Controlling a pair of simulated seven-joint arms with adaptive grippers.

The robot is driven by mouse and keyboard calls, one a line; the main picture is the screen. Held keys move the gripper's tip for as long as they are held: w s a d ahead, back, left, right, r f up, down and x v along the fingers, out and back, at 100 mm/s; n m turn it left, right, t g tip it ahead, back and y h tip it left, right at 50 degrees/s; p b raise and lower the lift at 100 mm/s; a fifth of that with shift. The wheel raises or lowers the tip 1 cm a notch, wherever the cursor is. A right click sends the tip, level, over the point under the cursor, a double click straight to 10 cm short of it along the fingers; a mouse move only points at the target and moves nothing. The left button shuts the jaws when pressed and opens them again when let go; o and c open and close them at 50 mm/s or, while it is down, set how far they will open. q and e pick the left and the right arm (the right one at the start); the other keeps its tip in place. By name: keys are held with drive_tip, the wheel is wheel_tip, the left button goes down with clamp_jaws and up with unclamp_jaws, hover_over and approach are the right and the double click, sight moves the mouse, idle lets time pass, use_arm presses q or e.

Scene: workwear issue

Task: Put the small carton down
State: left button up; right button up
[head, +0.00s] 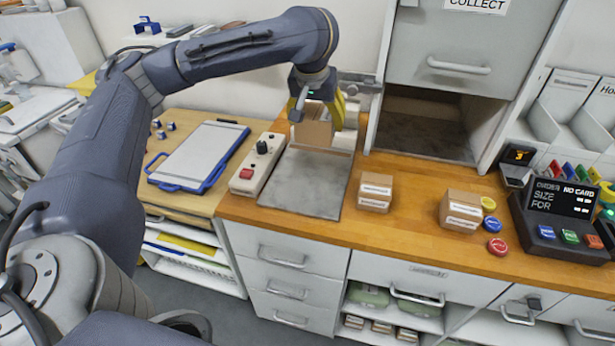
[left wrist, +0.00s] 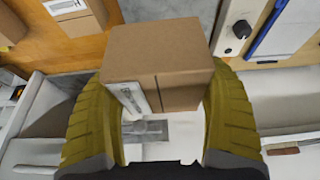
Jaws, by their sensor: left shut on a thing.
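My left gripper (head: 317,113) is shut on a small brown carton (head: 311,132), above the far end of a grey metal plate (head: 306,187) on the wooden counter. In the left wrist view the carton (left wrist: 160,65) sits between the two yellow fingers of the gripper (left wrist: 160,85), with a white label on one side. I cannot tell whether its underside touches anything. Two similar labelled cartons stand on the counter: one right of the plate (head: 375,192), another farther right (head: 461,210). My right gripper is not in view.
A control box (head: 257,163) with a black knob and red button stands left of the plate. A blue-edged clipboard (head: 199,154) lies beyond it. An open cabinet bay (head: 425,120) is behind the counter. An order terminal (head: 560,215) and coloured discs (head: 497,247) are at right.

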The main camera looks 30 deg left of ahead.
use_arm(q)
wheel_tip(320, 180, down, 18)
drive_tip(key=shift+f, duration=0.25)
idle(0.6)
drive_tip(key=shift+f, duration=0.1)
drive_tip(key=o, duration=1.3)
drive_tip(key=v, duration=1.2)
